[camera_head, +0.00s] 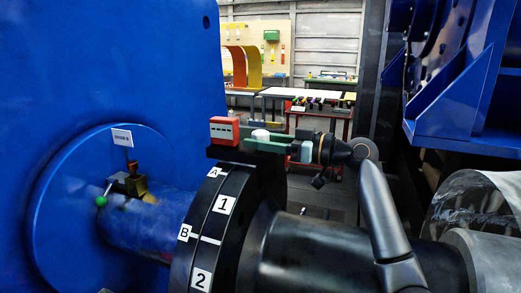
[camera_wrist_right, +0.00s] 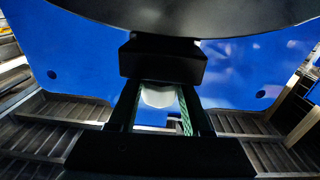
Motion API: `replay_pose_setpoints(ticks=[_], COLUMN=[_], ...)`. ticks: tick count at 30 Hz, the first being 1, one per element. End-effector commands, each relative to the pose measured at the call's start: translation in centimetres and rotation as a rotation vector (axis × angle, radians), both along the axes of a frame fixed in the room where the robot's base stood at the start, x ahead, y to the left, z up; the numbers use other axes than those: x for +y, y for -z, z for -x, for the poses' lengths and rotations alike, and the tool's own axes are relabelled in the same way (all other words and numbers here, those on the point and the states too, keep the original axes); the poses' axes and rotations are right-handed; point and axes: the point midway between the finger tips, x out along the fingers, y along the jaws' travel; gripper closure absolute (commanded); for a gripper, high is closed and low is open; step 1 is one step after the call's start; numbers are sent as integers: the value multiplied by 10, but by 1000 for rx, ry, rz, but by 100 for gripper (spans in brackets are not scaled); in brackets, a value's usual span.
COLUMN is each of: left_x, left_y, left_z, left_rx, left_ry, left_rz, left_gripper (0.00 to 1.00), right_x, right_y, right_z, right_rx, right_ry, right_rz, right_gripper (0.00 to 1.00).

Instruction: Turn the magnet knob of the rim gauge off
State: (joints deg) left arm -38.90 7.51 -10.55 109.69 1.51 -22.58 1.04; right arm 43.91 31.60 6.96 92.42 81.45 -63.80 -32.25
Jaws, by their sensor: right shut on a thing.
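My right gripper (camera_head: 264,143), with green finger pads, comes in from the right and is shut on the knob. In the right wrist view, the white knob (camera_wrist_right: 158,96) shows between the fingers of my right gripper (camera_wrist_right: 160,100), below a black block (camera_wrist_right: 163,60) against the rim. The pads hide part of the knob, and its turn angle cannot be told. My left gripper is not in view.
A large blue housing (camera_head: 110,60) fills the left, with a small brass valve (camera_head: 131,183) with a green ball on its shaft. Labels A, B, 1 and 2 mark the coupling. Blue machinery (camera_head: 465,95) stands at the right. Work tables (camera_head: 325,95) are far behind.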

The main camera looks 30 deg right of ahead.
Motion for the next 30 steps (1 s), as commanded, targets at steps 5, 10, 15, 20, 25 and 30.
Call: replay_pose_setpoints(ticks=[5,10,15,20,25,30], left_x=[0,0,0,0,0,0], left_y=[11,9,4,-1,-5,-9], left_z=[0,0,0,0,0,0], left_rx=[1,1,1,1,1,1], left_ry=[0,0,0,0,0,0], left_rz=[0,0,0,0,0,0], left_gripper=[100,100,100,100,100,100], right_x=[0,1,2,3,2,3], right_y=[0,-2,-3,-3,-3,-3], right_z=[-1,0,0,0,0,0], right_rx=[0,-1,-1,0,2,2], right_ry=[-166,-307,-418,-496,-561,-615], right_rz=[-4,-5,-5,-5,-5,-5], right_gripper=[100,100,100,100,100,100])
